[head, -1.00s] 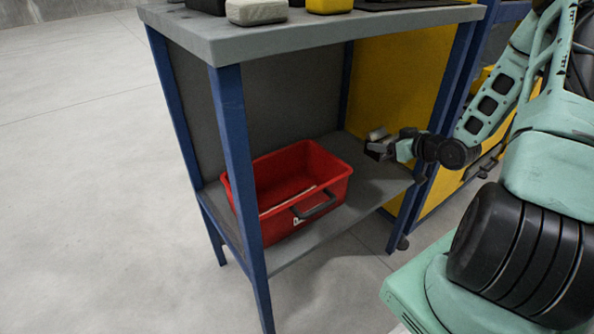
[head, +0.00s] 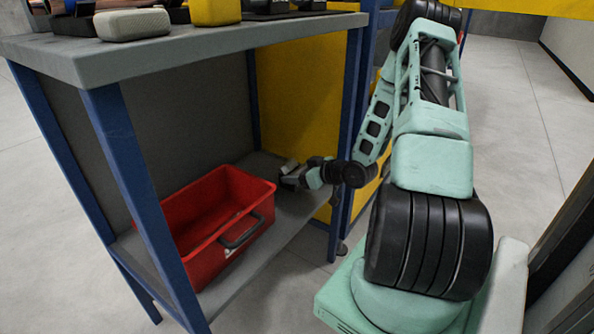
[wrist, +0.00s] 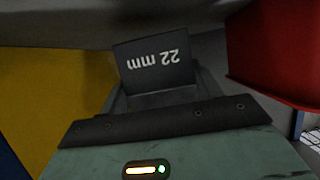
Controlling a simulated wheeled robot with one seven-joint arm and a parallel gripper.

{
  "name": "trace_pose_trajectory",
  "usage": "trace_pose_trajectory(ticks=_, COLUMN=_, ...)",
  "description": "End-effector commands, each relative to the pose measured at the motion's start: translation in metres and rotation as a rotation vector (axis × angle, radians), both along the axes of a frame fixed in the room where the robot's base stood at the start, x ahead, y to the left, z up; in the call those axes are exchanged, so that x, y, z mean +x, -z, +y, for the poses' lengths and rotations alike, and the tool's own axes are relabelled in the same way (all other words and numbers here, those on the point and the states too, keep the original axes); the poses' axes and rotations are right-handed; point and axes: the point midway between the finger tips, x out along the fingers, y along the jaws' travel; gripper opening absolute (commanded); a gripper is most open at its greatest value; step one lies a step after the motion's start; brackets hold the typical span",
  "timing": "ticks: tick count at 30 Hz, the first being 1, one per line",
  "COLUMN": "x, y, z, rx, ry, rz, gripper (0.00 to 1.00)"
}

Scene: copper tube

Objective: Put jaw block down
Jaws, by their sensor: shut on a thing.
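The jaw block (wrist: 152,62) is a dark grey block marked "22 mm", upside down in the wrist view. My gripper (head: 286,176) is shut on it. In the head view the jaw block (head: 289,166) is small, with a lighter top, at the fingertips. The gripper reaches into the lower bay of the bench, just above or at the grey lower shelf (head: 282,226), to the right of the red bin. I cannot tell whether the block touches the shelf.
The red bin (head: 190,210) with a dark handle stands on the lower shelf, close to my gripper; its wall (wrist: 275,60) shows at right in the wrist view. Blue legs (head: 130,170) and the grey bench top (head: 190,48) frame the bay. A yellow panel (head: 300,100) stands behind.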

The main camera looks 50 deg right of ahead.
Motion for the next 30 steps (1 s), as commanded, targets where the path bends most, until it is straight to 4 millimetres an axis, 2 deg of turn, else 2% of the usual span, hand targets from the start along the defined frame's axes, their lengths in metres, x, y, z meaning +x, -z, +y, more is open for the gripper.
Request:
trace_pose_trajectory(ticks=3, x=0.001, y=0.018, z=0.0, rx=0.001, ry=0.0, rz=-0.004, gripper=0.02)
trace_pose_trajectory(ticks=5, x=0.001, y=0.023, z=0.0, rx=0.001, ry=0.0, rz=-0.005, gripper=0.02)
trace_pose_trajectory(ticks=17, x=0.001, y=0.026, z=0.0, rx=-0.001, ry=0.0, rz=-0.005, gripper=0.02)
trace_pose_trajectory(ticks=18, x=0.0, y=0.028, z=0.0, rx=0.001, ry=-0.001, rz=0.001, gripper=0.66)
trace_pose_trajectory(ticks=20, x=0.0, y=0.028, z=0.0, rx=0.001, ry=-0.001, rz=0.001, gripper=0.83)
trace_pose_trajectory(ticks=21, x=0.0, y=0.028, z=0.0, rx=0.001, ry=0.0, rz=0.001, gripper=0.85)
trace_pose_trajectory(ticks=30, x=0.0, y=0.024, z=0.0, rx=0.001, ry=0.0, rz=0.0, gripper=0.85)
